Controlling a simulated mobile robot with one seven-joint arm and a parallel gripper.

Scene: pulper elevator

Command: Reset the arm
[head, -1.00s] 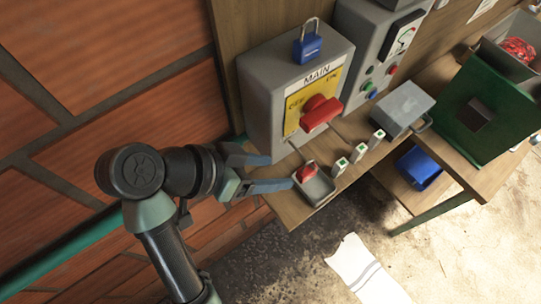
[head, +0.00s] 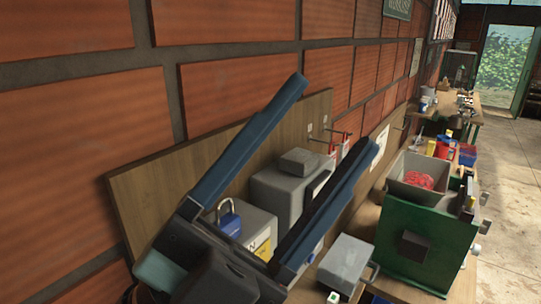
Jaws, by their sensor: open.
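My gripper (head: 322,150) is large in the near foreground of the head view. Its two long blue-grey fingers are spread wide, and nothing is between them. The fingers point up and to the right, in front of the wooden backboard (head: 135,205). Behind the gripper, the grey MAIN switch box (head: 258,222) shows in part, with a blue padlock (head: 229,222) on its top. My gripper hides the front of this box and its red handle.
A second grey box (head: 285,190) stands behind the switch box. To the right are a grey lidded box (head: 345,262) and a green machine (head: 425,245) with a hopper of red fruit (head: 418,181). The brick wall (head: 80,110) runs along the left. Open floor (head: 515,190) lies at the far right.

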